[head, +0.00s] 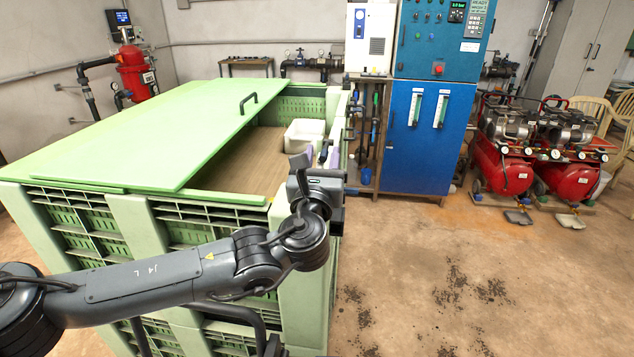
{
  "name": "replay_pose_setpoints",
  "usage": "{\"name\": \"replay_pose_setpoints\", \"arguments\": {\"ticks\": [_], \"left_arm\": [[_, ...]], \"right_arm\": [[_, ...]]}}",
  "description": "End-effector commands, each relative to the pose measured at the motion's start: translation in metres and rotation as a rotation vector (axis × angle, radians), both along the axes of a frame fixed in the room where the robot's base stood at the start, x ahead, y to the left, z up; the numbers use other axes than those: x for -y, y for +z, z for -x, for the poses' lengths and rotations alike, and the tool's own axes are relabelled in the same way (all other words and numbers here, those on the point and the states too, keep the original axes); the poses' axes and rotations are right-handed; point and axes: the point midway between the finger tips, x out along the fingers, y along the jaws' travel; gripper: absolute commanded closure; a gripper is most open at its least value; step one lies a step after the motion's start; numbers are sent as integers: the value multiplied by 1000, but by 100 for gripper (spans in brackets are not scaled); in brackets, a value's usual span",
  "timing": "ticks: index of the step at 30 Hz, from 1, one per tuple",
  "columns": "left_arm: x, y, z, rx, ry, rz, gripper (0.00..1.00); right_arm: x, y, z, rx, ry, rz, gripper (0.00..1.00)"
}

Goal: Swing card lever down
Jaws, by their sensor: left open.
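My left arm reaches in from the left, and its gripper (325,154) is over the near right corner of the green crate, pointing away from me. Its fingers are small and partly hidden behind the wrist. It is open, and I see nothing held in it. I cannot make out a card lever for certain. My right gripper is not in view.
The large green crate (60,160) has a sliding lid (170,130) partly open, with a white bin (304,134) inside. The blue cabinet (420,165) stands behind. Red compressors (500,170) are at the right. The floor (480,270) at the front right is clear apart from dark stains.

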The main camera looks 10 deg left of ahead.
Motion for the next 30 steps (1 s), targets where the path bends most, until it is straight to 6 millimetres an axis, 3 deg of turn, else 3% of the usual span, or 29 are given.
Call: {"name": "replay_pose_setpoints", "arguments": {"ticks": [6, 13, 18, 30], "left_arm": [[-1, -11, 38, 1, -2, 0, 58], [-2, -17, 68, 2, -2, 1, 58], [-2, -19, 77, 1, 0, 1, 58], [-1, -20, 79, -4, -3, 5, 58]], "right_arm": [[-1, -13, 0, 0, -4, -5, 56], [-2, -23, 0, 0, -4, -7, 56], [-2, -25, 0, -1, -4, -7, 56], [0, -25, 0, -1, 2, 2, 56]]}}
